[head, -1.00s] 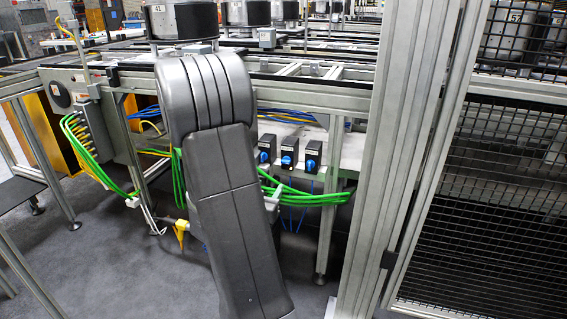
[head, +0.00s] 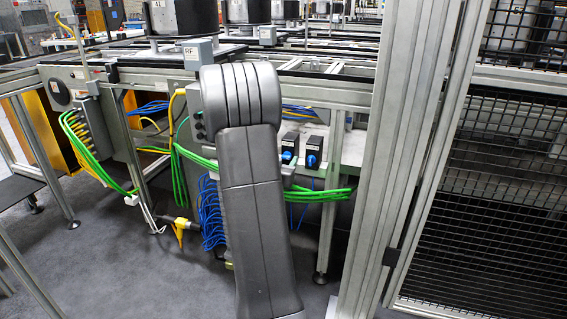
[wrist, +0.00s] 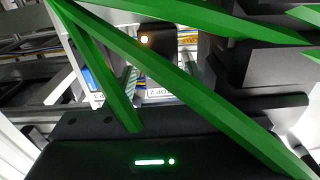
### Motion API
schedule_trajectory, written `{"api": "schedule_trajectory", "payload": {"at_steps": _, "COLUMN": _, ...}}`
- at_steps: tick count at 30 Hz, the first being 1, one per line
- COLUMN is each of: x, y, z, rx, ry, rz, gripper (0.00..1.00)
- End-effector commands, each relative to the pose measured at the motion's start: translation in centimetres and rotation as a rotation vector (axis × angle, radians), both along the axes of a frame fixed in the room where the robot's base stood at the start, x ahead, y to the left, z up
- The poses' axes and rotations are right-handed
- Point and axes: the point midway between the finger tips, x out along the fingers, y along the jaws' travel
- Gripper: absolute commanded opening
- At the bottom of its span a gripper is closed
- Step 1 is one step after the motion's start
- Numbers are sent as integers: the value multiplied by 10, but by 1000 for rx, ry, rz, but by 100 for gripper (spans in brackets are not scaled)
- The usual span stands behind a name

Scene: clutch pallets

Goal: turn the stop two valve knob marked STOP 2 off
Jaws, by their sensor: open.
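Two dark valve boxes with blue knobs show in the head view, just right of my arm. The middle knob of the row (head: 287,157) is beside the arm's edge, and the right knob (head: 312,161) is clear. Their markings are too small to read there. In the wrist view a partly covered white label (wrist: 162,93) ends in "OP 2", upside down, and another ends in "P 3" (wrist: 98,98). My gripper (wrist: 150,85) is open, its dark body filling the bottom of the wrist view.
Thick green cables (wrist: 190,85) cross the wrist view close to the camera. In the head view green cables (head: 325,196) run below the valve boxes. Blue coiled tubes (head: 211,215) hang left of my arm. A metal post (head: 385,150) and mesh fence stand at right.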

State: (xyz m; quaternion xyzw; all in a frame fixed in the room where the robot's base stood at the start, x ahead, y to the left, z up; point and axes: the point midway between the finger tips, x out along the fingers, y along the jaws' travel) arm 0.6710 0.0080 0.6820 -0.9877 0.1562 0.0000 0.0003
Motion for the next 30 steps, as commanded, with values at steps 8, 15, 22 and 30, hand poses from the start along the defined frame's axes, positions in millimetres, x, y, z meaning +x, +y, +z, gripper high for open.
{"api": "schedule_trajectory", "payload": {"at_steps": 8, "x": 0, "y": 0, "z": 0, "rx": 0, "ry": 0, "rz": 0, "gripper": 24}}
{"api": "schedule_trajectory", "payload": {"at_steps": 15, "x": 0, "y": 0, "z": 0, "rx": -3, "ry": 1, "rz": 0, "gripper": 4}}
{"api": "schedule_trajectory", "payload": {"at_steps": 22, "x": -1, "y": 0, "z": 2, "rx": -52, "ry": 17, "rz": 0, "gripper": 4}}
{"api": "schedule_trajectory", "payload": {"at_steps": 30, "x": -1, "y": 0, "z": 3, "rx": -225, "ry": 76, "rz": 0, "gripper": 4}}
